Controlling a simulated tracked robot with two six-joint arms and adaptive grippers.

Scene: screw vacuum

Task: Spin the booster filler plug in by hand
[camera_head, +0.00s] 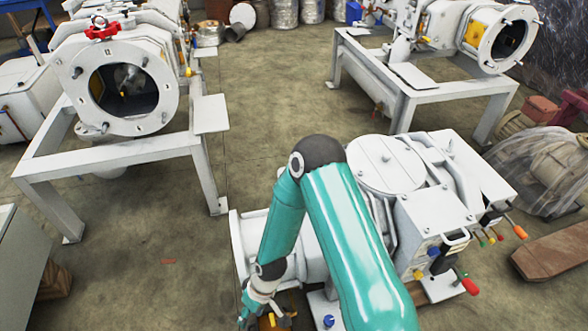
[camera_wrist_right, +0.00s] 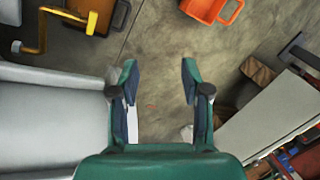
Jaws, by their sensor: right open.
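A white vacuum machine (camera_head: 385,165) stands at the lower middle of the head view, partly behind my right arm. A blue knob (camera_head: 328,321) shows low on it and a second blue knob (camera_head: 433,252) on its front right. I cannot tell which part is the booster filler plug. My right gripper (camera_wrist_right: 159,78) is open and empty, with bare floor showing between its fingers. In the right wrist view a white cylindrical body (camera_wrist_right: 50,115) lies beside its left finger. In the head view the right wrist reaches down at the machine's left end. My left gripper is not in view.
Two white machines on frames, one at the left (camera_head: 120,85) and one at the right (camera_head: 465,40), stand behind. In the wrist view are an orange container (camera_wrist_right: 212,10), a yellow crank handle (camera_wrist_right: 38,38) and a grey cabinet (camera_wrist_right: 270,110). Floor (camera_head: 270,100) between the frames is clear.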

